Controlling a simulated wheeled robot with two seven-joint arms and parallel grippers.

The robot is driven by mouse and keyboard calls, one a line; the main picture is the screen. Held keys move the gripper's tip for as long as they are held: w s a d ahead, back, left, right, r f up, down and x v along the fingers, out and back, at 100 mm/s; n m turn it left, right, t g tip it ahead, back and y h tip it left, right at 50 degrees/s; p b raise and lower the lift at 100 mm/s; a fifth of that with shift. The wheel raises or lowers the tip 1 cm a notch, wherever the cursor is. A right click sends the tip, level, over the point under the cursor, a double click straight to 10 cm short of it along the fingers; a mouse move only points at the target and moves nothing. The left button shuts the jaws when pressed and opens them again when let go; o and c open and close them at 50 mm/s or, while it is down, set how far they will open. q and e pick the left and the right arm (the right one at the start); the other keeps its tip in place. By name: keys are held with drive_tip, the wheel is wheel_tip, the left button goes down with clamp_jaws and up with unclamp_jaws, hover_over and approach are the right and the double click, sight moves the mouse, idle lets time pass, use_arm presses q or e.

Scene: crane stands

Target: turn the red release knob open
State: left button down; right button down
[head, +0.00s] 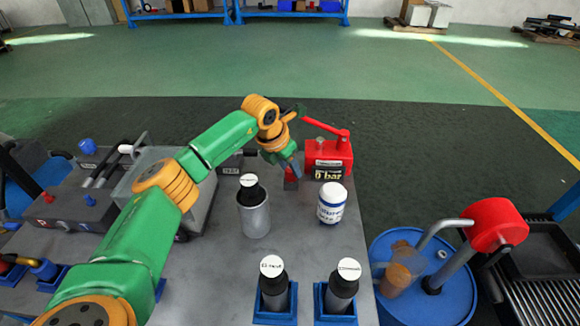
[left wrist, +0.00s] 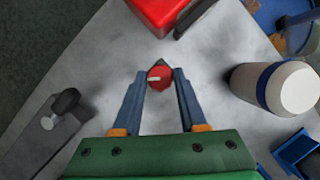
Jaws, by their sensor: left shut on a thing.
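The red release knob (left wrist: 159,78) sits between the fingertips of my left gripper (left wrist: 159,84) in the left wrist view. A pale mark shows on its face. In the head view, my left gripper (head: 291,168) reaches down to the knob (head: 291,184), just left of the red hand pump (head: 318,152). The pump has a lever on top and a display reading "0 bar". The pump's red body also shows at the top of the left wrist view (left wrist: 165,12). My left gripper is shut on the knob. My right gripper is not in view.
A white bottle (head: 331,203) with a blue band stands right of the knob. A grey cup (head: 255,218) holds a dark, white-topped bottle. Two similar bottles stand in blue holders (head: 274,318) in front. A blue drum (head: 405,300) is beside the table's right edge.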

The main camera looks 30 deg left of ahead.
use_arm(q)
drive_tip(key=shift+w+a+m+g+h, duration=0.15)
drive_tip(key=shift+m+h, duration=0.3)
drive_tip(key=shift+m, duration=0.8)
drive_tip(key=shift+s+d+m+g+h, duration=0.1)
drive_tip(key=shift+m+g+h, duration=0.25)
drive_tip(key=shift+m, duration=0.9)
drive_tip(key=shift+c, duration=2.2)
unclamp_jaws()
drive_tip(key=v, duration=0.7)
drive_tip(key=shift+a+b, duration=0.15)
drive_tip(key=shift+b, duration=0.15)
